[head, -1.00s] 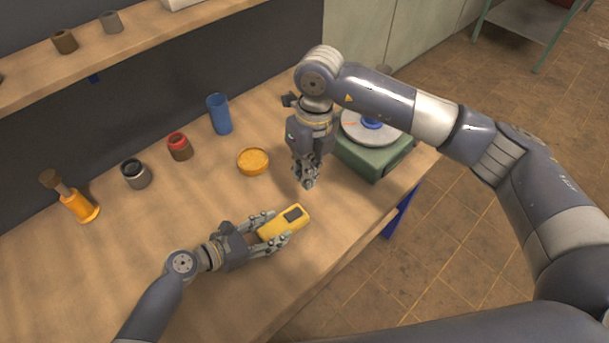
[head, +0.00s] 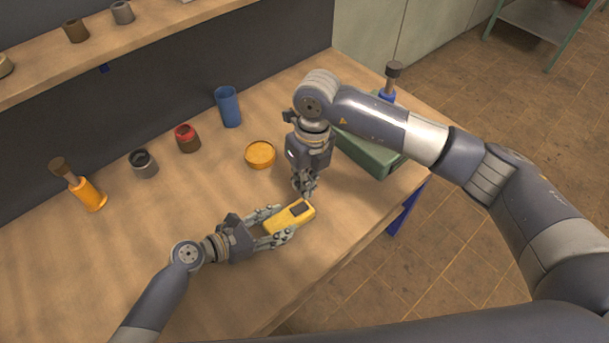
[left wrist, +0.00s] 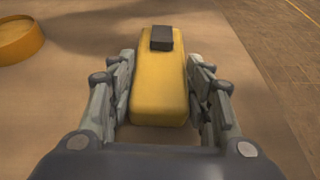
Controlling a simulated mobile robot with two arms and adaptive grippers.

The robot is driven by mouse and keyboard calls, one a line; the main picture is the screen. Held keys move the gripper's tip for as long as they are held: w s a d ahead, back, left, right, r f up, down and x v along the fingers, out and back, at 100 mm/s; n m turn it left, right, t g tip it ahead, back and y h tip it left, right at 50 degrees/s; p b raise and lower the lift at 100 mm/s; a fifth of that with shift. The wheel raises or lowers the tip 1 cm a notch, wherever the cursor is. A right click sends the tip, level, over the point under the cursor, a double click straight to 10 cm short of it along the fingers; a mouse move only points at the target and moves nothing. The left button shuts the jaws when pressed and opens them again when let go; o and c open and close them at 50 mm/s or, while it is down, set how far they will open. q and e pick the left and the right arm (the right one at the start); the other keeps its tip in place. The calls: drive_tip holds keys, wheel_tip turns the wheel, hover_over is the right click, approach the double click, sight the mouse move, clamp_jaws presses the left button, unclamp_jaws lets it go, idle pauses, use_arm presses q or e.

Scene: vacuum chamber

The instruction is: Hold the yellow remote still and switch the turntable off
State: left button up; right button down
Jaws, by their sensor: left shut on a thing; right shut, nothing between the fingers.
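The yellow remote (head: 281,222) lies between the fingers of my left gripper (head: 272,227), near the front of the bench. The left wrist view shows the remote (left wrist: 160,88) lengthwise between both fingers, with a raised dark block (left wrist: 161,38) at its far end. My right gripper (head: 304,190) is shut and empty, its tips close to that dark end; whether they touch is unclear. The turntable's green base (head: 375,157) stands to the right. My right arm hides its platter. A blue thing with a dark top (head: 393,69) rises behind that arm; its foot is hidden.
A shelf (head: 150,32) runs above. The bench left of my left arm is clear.

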sight(299, 216)
drive_tip(key=f, duration=0.6)
drive_tip(key=a+f, duration=0.1)
drive_tip(key=f, duration=0.2)
drive_tip(key=shift+s, duration=0.3)
drive_tip(key=shift+s+f, duration=0.1)
drive_tip(key=shift+f, duration=0.15)
